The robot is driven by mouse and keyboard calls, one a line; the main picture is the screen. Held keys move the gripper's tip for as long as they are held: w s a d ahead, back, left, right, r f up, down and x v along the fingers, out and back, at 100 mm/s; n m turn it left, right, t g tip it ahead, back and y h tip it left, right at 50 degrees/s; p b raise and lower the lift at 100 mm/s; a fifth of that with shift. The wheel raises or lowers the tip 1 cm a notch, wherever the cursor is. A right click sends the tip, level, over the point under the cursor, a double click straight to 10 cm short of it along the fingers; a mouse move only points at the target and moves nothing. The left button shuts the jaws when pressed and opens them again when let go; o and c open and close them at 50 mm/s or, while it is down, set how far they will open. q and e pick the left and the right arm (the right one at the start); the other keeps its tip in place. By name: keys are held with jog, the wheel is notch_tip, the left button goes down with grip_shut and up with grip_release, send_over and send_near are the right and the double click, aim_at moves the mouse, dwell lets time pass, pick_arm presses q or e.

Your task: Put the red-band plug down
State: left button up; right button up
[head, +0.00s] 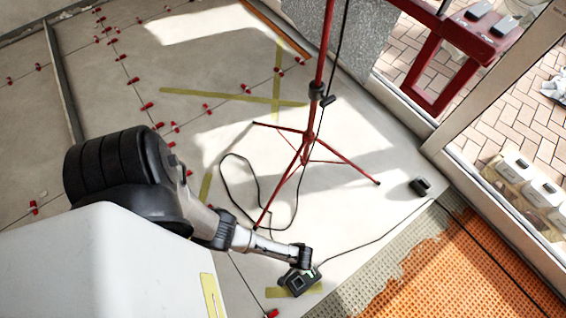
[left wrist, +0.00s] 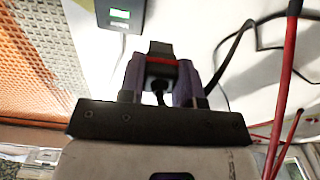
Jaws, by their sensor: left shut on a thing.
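The red-band plug (left wrist: 162,66) is black with a red stripe, and in the left wrist view it sits between the two fingers of my left gripper (left wrist: 160,82), which is shut on it. A dark cord end shows below the band. In the head view my left gripper (head: 301,262) is low over the floor, right by a dark box with a small green display (head: 299,281). The plug cannot be made out there. In the left wrist view the box (left wrist: 121,14) lies beyond the plug, up and to the left. My right gripper is in neither view.
A red tripod stand (head: 304,150) stands on the pale floor with a loose black cable (head: 254,185) around its legs. A small black block (head: 420,187) lies to the right. Orange matting (head: 450,270) covers the lower right. Red tile clips (head: 147,106) dot the left floor.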

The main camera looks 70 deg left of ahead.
pick_arm(q)
jog(key=s+a+f+b, duration=0.2)
jog(key=a+f, duration=0.1)
jog(key=s+a+f+b, duration=0.2)
jog(key=a+f, duration=0.1)
jog(key=s+a+f+b, duration=0.2)
jog(key=a+f, duration=0.1)
jog(key=shift+a+f+b, duration=0.35)
jog(key=shift+f+b, duration=0.05)
jog(key=shift+s+a+f+b, duration=0.1)
jog(key=shift+a+f+b, duration=0.25)
jog(key=shift+a, duration=0.3)
notch_tip(320, 180, down, 4)
jog(key=b, duration=0.4)
jog(key=o, duration=1)
jog(key=shift+f, duration=0.1)
